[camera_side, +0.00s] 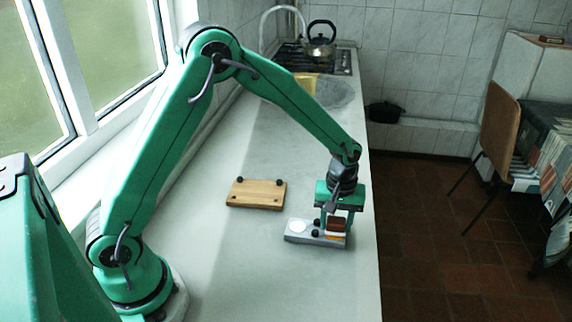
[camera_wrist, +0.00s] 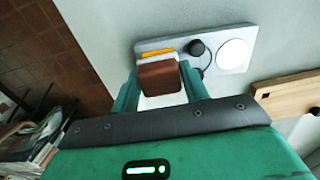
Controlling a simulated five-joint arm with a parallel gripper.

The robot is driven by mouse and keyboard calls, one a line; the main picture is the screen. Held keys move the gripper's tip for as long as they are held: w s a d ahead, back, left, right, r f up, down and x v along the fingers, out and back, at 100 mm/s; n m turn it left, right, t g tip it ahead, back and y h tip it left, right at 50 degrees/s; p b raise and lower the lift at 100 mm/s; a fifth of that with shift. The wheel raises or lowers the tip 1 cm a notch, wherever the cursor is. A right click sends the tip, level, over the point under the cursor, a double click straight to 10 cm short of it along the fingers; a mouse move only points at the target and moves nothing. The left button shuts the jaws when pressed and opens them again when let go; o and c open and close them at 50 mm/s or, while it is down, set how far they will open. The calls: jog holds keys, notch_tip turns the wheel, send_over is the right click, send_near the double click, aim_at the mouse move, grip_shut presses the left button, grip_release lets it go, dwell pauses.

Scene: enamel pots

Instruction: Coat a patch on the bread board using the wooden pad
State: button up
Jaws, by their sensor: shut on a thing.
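The bread board (camera_side: 256,194) is a light wooden block with dark knobs or dots at its corners. It lies on the counter left of my gripper (camera_side: 336,222), and part of it shows at the right of the wrist view (camera_wrist: 290,96). My gripper is shut on the wooden pad (camera_side: 337,223), a brown block with a pale underside, which shows between the fingers in the wrist view (camera_wrist: 159,76). The pad is over the end of a grey tray (camera_side: 297,239), by an orange strip (camera_wrist: 155,52). I cannot tell whether the pad touches the tray.
The tray also carries a white disc (camera_wrist: 232,54) and black knobs (camera_wrist: 197,48). The counter's right edge drops to a tiled floor close beside my gripper. A kettle (camera_side: 320,42) stands on the hob at the back. The counter between board and sink is clear.

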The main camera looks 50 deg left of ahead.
aim_at(336, 220)
jog(key=shift+f, duration=0.35)
dwell(0.6)
jog(key=shift+r, duration=3.55)
jog(key=shift+s+a+r+m, duration=0.15)
jog(key=shift+a+r+m, duration=0.35)
jog(key=shift+r, duration=0.05)
jog(key=s+a+r+m, duration=0.4)
jog(key=a+r+m, duration=0.2)
jog(key=r+m, duration=0.2)
jog(key=shift+s+a+r, duration=0.2)
jog(key=shift+a, duration=0.1)
jog(key=shift+a, duration=0.1)
